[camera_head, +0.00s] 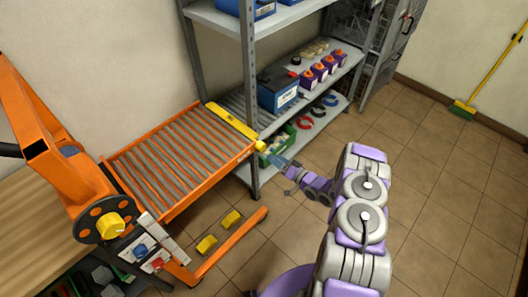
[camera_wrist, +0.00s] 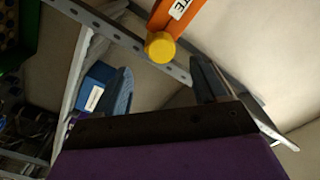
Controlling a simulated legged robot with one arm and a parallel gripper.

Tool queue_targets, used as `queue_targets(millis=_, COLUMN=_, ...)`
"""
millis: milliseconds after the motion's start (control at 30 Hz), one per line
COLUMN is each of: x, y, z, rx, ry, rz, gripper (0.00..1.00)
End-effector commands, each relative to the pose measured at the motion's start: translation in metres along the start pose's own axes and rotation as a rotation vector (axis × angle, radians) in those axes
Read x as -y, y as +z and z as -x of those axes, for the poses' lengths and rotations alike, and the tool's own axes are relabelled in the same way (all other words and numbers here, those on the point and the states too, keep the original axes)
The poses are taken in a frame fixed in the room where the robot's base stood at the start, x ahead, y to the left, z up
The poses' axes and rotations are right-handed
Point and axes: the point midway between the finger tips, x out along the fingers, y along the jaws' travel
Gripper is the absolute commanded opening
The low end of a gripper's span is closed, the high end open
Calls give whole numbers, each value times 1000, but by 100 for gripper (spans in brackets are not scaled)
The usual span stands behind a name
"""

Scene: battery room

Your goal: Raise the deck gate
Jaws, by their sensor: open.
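The deck gate (camera_head: 232,121) is a yellow bar lying across the far end of the orange roller deck (camera_head: 180,155), beside the shelf rack. A yellow knob (camera_head: 261,146) sits at its right end. In the wrist view the knob (camera_wrist: 160,46) is at the end of an orange part (camera_wrist: 175,15) with a white label, partly cut off. My gripper (camera_head: 274,160) is just right of and below the knob in the head view. In the wrist view its two fingers are spread apart, with the knob between and beyond their tips. Contact is not visible.
An orange lift frame (camera_head: 50,140) with a yellow dial is at left. Yellow pedals (camera_head: 207,244) are below the deck.

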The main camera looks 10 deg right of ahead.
Motion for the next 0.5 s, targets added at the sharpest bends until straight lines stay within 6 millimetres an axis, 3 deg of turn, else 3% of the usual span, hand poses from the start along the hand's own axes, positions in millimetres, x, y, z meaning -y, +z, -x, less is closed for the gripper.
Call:
queue_targets(millis=233, x=0, y=3, z=-48, rx=3, ry=-3, rz=1, gripper=72)
queue_targets(millis=500, x=0, y=1, z=-75, rx=0, ry=-2, rz=-2, gripper=72)
